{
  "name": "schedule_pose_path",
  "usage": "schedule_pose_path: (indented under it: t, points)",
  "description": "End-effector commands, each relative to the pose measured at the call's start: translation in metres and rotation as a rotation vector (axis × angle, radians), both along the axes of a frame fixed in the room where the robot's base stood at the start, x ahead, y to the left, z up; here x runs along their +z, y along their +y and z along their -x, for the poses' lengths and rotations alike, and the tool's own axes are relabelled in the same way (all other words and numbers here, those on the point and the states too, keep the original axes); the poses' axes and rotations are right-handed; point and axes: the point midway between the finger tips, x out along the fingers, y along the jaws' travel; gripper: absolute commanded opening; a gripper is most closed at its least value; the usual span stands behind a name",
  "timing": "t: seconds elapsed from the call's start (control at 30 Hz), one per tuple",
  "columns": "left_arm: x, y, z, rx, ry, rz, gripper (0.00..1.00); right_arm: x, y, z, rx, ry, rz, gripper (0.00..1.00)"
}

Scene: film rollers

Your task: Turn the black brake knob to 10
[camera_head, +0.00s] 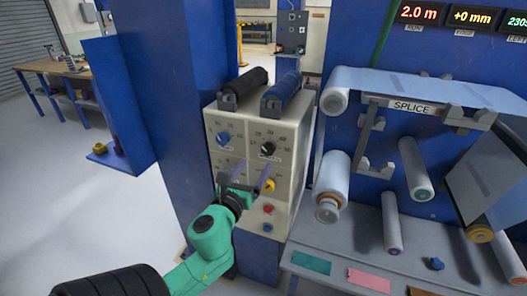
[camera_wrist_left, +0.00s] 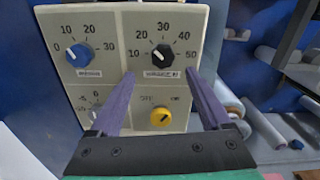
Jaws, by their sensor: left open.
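The black brake knob (camera_head: 267,149) is on the upper right of the cream control panel (camera_head: 236,113). In the left wrist view the black knob (camera_wrist_left: 161,57) sits inside a scale marked 10 to 50. A small pale mark shows on it, but I cannot tell exactly which number it points to. My left gripper (camera_head: 252,174) is open and empty, in front of the panel and below the black knob. In the wrist view its purple fingers (camera_wrist_left: 160,78) are spread to either side, just below the knob, not gripping it.
A blue knob (camera_wrist_left: 78,54) is left of the black one. A yellow knob (camera_wrist_left: 161,116) sits below, between the fingers. A red button (camera_head: 268,209) is lower on the panel. Two dark rollers (camera_head: 281,91) lie on top. Splice table and rollers (camera_head: 333,180) stand right.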

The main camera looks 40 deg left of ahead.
Motion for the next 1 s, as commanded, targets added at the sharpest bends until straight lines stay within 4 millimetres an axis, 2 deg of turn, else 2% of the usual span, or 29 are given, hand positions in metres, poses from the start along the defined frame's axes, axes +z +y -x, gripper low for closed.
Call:
schedule_pose_path:
  t: [0.03,0.1,0.3,0.4,0.63,0.83,0.87,1.0]
  points:
    - [0.006,0.004,-0.013,-0.001,-0.004,-0.001,0.81,0.008,0.004,-0.001,-0.001,-0.001,-0.005,0.50]
    - [0.005,0.011,-0.031,0.000,-0.003,0.001,0.81,0.011,0.007,-0.001,-0.001,-0.002,-0.009,0.50]
    - [0.001,0.023,-0.065,0.001,-0.001,0.003,0.81,0.016,0.000,-0.001,0.000,-0.002,0.001,0.50]
    - [0.000,0.025,-0.071,0.001,0.001,0.004,0.81,0.017,-0.004,-0.001,-0.002,-0.002,0.006,0.50]
    - [-0.001,0.025,-0.072,0.000,0.001,0.005,0.81,0.016,-0.005,-0.001,-0.003,-0.002,0.008,0.50]
    - [-0.001,0.025,-0.072,0.000,0.001,0.004,0.05,0.016,-0.005,0.000,-0.003,-0.001,0.007,0.50]
    - [-0.001,0.025,-0.072,0.000,0.001,0.004,0.00,0.016,-0.005,0.000,-0.003,-0.001,0.007,0.50]
    - [-0.001,0.024,-0.071,-0.001,-0.001,0.008,0.00,0.016,-0.005,0.000,-0.002,-0.001,0.007,0.50]
